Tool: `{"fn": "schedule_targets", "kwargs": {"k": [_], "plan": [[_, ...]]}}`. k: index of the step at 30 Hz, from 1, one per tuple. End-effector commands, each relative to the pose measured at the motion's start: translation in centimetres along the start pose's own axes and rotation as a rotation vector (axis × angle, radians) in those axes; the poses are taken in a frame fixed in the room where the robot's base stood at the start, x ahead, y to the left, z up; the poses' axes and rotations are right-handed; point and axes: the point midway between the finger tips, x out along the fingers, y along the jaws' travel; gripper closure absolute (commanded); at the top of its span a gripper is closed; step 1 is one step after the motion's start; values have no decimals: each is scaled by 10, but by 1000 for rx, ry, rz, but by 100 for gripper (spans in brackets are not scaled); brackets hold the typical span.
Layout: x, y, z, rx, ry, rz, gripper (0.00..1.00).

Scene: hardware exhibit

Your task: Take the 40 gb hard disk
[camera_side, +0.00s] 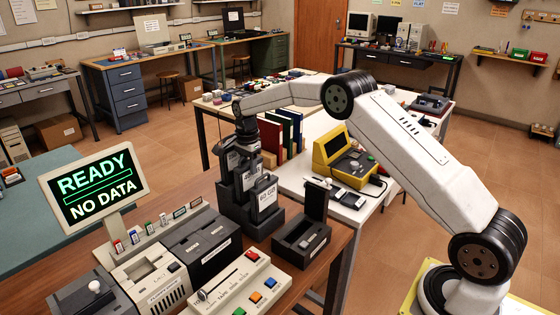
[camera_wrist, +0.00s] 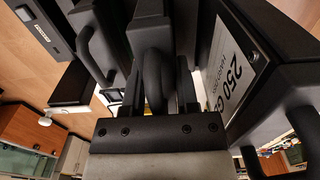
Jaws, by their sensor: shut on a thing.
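My gripper (camera_side: 243,132) is over the back of a black rack (camera_side: 235,212) that holds dark hard disks with white labels. In the wrist view, my gripper (camera_wrist: 157,90) is shut on the looped handle of a dark disk (camera_wrist: 149,24). I cannot read this disk's label. A disk labelled 250 G (camera_wrist: 290,90), its last letters cut off, stands to its right, and another handled disk (camera_wrist: 85,30) is to its left. In the side view, the front disk (camera_side: 265,197) seems to read 80 GB. Whether the held disk is still seated in the rack is hidden.
A black dock (camera_side: 301,242) with an upright back stands right of the rack. Beige and dark devices and a slider panel (camera_side: 240,285) fill the table front. A screen (camera_side: 95,187) reads READY, NO DATA. Books (camera_side: 282,130) and a yellow device (camera_side: 347,160) stand behind.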

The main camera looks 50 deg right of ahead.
Motion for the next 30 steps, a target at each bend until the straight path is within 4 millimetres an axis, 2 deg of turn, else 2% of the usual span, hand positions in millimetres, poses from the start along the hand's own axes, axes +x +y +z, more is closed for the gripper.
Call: {"fn": "schedule_targets", "kwargs": {"k": [11,17,23,30], "plan": [[-6,-1,0,0,1,-5,100],[-21,-1,0,0,1,-5,100],[-50,-2,0,0,2,-8,100],[-98,-1,0,1,2,-7,100]]}}
